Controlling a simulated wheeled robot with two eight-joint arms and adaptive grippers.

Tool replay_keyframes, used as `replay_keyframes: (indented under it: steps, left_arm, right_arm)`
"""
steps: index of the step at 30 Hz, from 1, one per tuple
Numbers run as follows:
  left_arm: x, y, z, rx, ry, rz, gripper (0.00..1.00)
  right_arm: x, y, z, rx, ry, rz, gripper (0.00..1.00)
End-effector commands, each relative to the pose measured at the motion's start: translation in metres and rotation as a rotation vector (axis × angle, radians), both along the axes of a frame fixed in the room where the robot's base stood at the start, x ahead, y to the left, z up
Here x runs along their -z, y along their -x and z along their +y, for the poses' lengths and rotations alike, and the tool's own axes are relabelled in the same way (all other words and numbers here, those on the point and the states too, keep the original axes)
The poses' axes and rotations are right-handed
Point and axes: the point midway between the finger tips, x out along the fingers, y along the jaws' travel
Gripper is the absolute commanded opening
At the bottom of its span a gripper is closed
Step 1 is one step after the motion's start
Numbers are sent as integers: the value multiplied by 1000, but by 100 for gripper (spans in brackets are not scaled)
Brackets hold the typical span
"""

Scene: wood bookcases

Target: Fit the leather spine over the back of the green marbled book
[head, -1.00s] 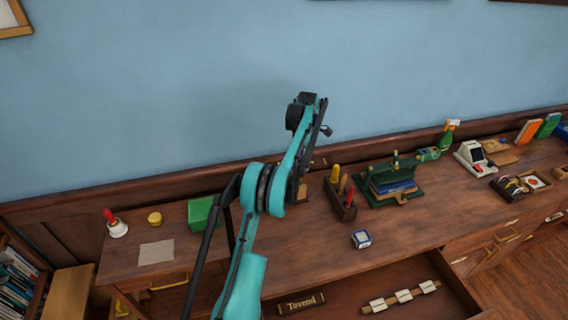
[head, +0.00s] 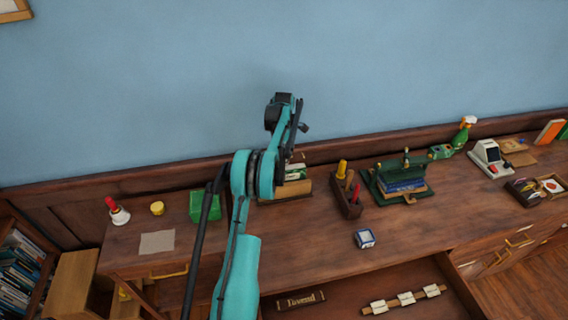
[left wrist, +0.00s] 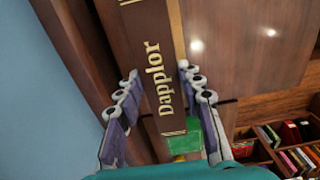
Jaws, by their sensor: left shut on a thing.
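My left gripper (left wrist: 158,72) is shut on a brown leather spine (left wrist: 166,100) with gold lettering "Dapplor", which lies lengthwise between its fingers in the left wrist view. In the head view my left arm hides the fingers and this spine. A small green and white thing (head: 296,172) shows beside the arm at a wooden holder (head: 290,191); I cannot tell whether it is the green marbled book. Another spine (head: 300,300), lettered "Tovend", lies in the open drawer. My right gripper is not in view.
A green box (head: 205,206), yellow pot (head: 157,208) and red-handled bell (head: 118,212) stand left of my arm. A tool holder (head: 346,197) and green press (head: 400,182) with a blue book stand right. A small white-and-blue device (head: 365,238) sits on the clear desk front.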

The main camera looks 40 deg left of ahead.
Motion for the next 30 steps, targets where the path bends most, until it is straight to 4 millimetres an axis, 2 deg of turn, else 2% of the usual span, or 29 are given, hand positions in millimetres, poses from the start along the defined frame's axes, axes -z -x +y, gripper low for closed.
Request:
replay_keyframes:
  steps: [7,30]
  left_arm:
    - [35,-1,-1,1,0,0,15]
    - [48,-1,-1,1,0,0,15]
  right_arm:
    - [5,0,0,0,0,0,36]
    - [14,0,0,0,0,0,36]
